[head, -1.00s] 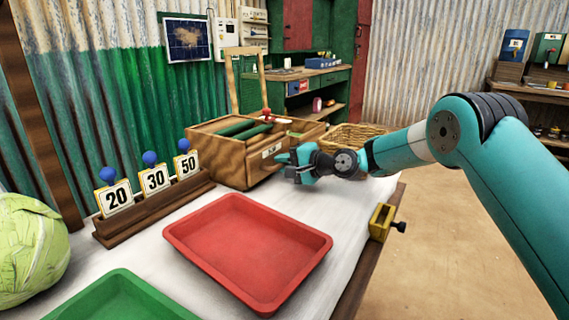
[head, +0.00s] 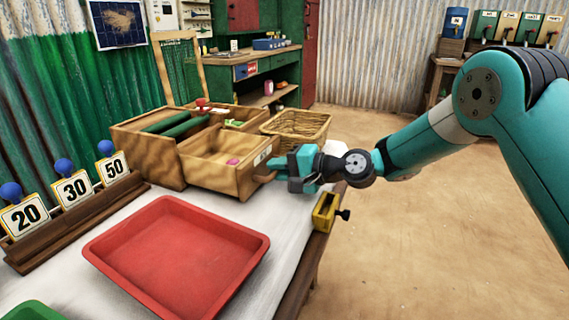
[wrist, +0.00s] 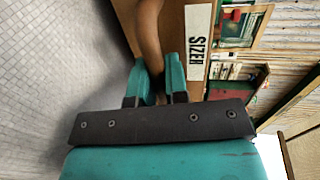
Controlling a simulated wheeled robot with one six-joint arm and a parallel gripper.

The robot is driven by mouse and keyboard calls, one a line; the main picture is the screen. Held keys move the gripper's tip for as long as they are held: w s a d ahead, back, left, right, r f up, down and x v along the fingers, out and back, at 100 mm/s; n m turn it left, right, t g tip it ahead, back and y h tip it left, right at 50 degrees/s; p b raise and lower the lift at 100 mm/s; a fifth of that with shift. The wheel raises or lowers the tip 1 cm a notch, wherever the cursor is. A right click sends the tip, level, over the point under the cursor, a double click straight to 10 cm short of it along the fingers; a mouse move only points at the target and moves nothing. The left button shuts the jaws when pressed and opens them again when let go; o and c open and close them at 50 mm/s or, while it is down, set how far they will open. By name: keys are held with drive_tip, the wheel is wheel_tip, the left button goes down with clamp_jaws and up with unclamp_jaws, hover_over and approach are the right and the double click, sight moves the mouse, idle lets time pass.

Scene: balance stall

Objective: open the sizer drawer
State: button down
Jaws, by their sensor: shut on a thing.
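The sizer drawer (head: 219,166) is a wooden drawer pulled well out of the wooden box (head: 145,152), towards the right. My gripper (head: 277,170) is at the drawer's front. In the wrist view its teal fingers (wrist: 158,82) are shut on the drawer's wooden handle (wrist: 150,35). The fingertips are partly hidden by the handle.
A red tray (head: 180,258) lies on the white table in front of the drawer. A wicker basket (head: 298,124) stands behind the drawer. A yellow clamp (head: 325,212) sits on the table's right edge. Number cards (head: 75,187) stand in a rack at left.

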drive_tip(key=shift+a, duration=0.1)
drive_tip(key=c, duration=1.1)
unclamp_jaws()
drive_tip(key=shift+c, duration=0.2)
drive_tip(key=p+v, duration=0.1)
drive_tip(key=v, duration=1.6)
drive_tip(key=shift+d, duration=0.25)
